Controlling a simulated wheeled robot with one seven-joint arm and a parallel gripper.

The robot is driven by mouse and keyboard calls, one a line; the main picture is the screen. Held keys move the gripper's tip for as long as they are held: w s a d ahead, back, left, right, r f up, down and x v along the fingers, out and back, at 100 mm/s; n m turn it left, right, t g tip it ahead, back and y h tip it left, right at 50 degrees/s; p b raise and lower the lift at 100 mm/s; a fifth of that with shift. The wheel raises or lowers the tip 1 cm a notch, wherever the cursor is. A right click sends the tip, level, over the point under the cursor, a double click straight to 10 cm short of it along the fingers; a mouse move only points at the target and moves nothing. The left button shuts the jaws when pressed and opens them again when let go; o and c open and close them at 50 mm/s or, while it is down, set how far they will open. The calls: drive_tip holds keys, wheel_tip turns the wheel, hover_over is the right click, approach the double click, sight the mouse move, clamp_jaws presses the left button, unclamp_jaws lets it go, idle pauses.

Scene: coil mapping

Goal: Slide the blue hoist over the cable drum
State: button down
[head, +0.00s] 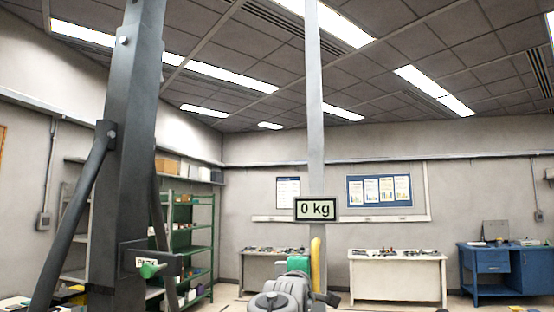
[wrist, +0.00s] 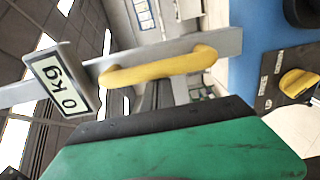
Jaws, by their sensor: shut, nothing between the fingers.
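My gripper (head: 299,264) shows small and partly hidden at the end of my arm in the head view, low in the middle. It is shut and empty. A yellow handle (head: 316,262) on a pale grey upright bar (head: 315,110) stands just right of it there. The handle (wrist: 160,68) lies ahead of my gripper in the wrist view, and I see no grip on it. A display reading 0 kg (head: 316,209) sits on the bar above the handle. A blue surface (wrist: 275,30) shows in the wrist view; I cannot tell whether it is the hoist. I cannot identify the cable drum.
A thick dark grey post (head: 125,130) with a slanted brace fills the left of the head view. Green shelving (head: 190,240) stands behind it. White workbenches (head: 397,278) and a blue desk (head: 505,268) stand along the far wall.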

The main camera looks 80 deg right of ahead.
drive_tip(key=shift+s+a, duration=0.1)
drive_tip(key=shift+s, duration=0.75)
drive_tip(key=s+a, duration=0.1)
drive_tip(key=s, duration=1.2)
drive_tip(key=shift+s+a+p, duration=0.15)
drive_tip(key=shift+s+p, duration=0.25)
drive_tip(key=shift+s+a+p, duration=0.2)
drive_tip(key=shift+s+p, duration=0.7)
drive_tip(key=shift+s, duration=1.45)
drive_tip(key=shift+s+a+p, duration=0.25)
drive_tip(key=shift+s+p, duration=0.7)
drive_tip(key=shift+s, duration=1.4)
drive_tip(key=shift+s+a+p, duration=0.2)
drive_tip(key=shift+s+p, duration=0.7)
drive_tip(key=shift+s, duration=1.45)
drive_tip(key=shift+w, duration=0.1)
